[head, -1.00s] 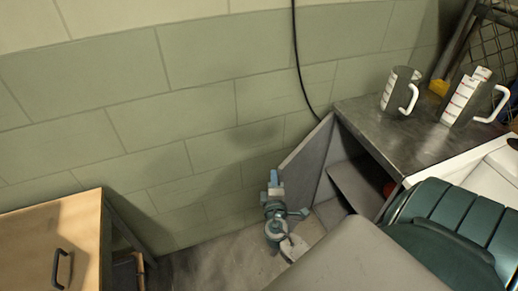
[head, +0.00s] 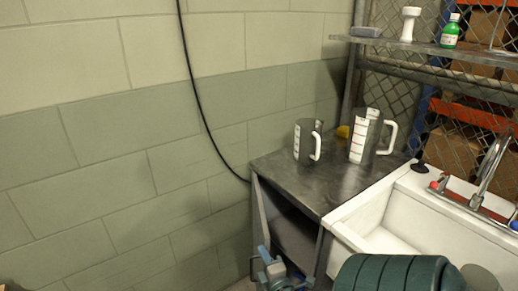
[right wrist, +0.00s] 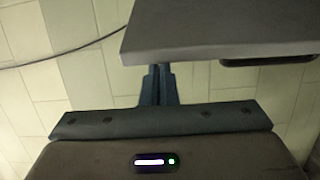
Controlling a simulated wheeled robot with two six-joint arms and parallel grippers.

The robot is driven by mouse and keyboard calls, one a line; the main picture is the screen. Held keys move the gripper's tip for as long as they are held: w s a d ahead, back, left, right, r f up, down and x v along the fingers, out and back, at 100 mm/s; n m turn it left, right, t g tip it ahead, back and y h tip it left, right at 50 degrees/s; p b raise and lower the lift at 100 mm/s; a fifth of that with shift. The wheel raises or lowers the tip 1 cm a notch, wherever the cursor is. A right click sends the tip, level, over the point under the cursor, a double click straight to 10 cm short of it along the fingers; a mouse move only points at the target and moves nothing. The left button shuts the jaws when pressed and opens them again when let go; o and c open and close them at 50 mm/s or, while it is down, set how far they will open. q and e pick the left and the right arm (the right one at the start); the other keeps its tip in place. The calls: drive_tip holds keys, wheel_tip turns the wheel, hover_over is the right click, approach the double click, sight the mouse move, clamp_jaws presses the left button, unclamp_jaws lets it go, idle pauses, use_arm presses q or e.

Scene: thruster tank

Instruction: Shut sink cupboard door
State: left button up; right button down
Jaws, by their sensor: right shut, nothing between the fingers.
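The sink cupboard (head: 322,235) stands below the grey worktop in the head view. Its grey door (head: 259,218) stands open on the left side, seen almost edge-on, with the dark inside showing to its right. The lower door is cut off or hidden. My right gripper (head: 264,258) is at the bottom of the head view, close to the door; I cannot tell there whether they touch. In the right wrist view its shut, empty fingers (right wrist: 158,82) point up to the lower edge of a grey panel with a dark handle, apparently the door (right wrist: 215,32). My left gripper is out of view.
Two measuring jugs (head: 306,142) (head: 366,137) stand on the metal worktop (head: 300,178). A white sink (head: 385,240) with a tap (head: 490,168) is at the right. A shelf (head: 430,48) holds small items above. A block wall (head: 110,180) is at the left.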

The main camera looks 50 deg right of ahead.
drive_tip(key=shift+s+d+f, duration=0.1)
drive_tip(key=shift+s+d, duration=0.55)
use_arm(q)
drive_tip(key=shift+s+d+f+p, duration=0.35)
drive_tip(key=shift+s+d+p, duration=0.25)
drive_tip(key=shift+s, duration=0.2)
use_arm(e)
drive_tip(key=s+d, duration=0.5)
drive_tip(key=d, duration=0.2)
drive_tip(key=shift+s, duration=0.25)
drive_tip(key=shift+w, duration=0.1)
